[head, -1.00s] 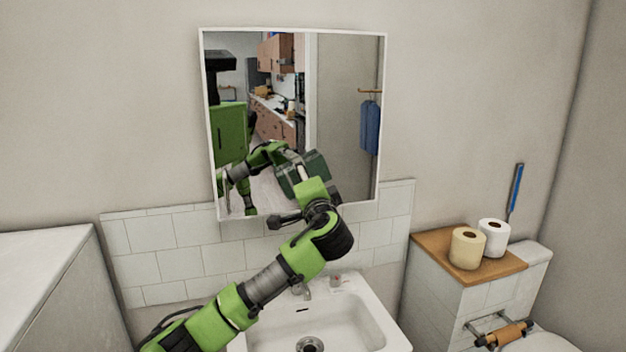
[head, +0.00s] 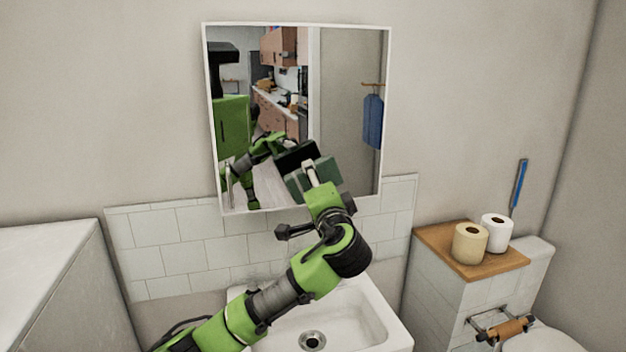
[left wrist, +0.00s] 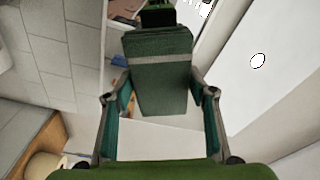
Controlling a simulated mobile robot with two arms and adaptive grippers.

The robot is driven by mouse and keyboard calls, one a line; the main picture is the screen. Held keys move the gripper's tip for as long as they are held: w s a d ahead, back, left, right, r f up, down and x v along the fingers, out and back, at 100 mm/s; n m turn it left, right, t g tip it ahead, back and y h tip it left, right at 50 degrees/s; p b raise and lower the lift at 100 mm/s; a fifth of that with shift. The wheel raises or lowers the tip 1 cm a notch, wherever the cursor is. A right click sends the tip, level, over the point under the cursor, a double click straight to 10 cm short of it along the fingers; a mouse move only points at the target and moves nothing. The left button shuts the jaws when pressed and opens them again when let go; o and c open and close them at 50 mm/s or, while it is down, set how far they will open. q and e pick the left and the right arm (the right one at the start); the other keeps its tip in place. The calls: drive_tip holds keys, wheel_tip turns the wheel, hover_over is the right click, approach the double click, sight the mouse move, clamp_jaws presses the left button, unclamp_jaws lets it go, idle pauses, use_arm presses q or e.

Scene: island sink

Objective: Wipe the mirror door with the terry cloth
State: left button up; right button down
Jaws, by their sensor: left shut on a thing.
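The mirror door (head: 345,80) is a white-framed upright rectangle on the wall above the sink. My left gripper (head: 311,172) is in front of its lower part, shut on the dark green terry cloth (head: 329,172). The cloth's darker reflection shows just behind it; I cannot tell whether cloth and glass touch. In the left wrist view the cloth (left wrist: 158,85), with a pale stripe, spans between the fingers of my left gripper (left wrist: 160,100). My right gripper is not in view.
Below is a white sink (head: 375,315) with a drain. At right, toilet rolls (head: 470,243) stand on a wooden shelf (head: 440,245), near a blue-handled brush (head: 520,183). A white counter (head: 45,255) is at left. The mirror reflects a blue towel and kitchen cabinets.

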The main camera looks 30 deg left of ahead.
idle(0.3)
use_arm(q)
drive_tip(key=shift+v, duration=1.6)
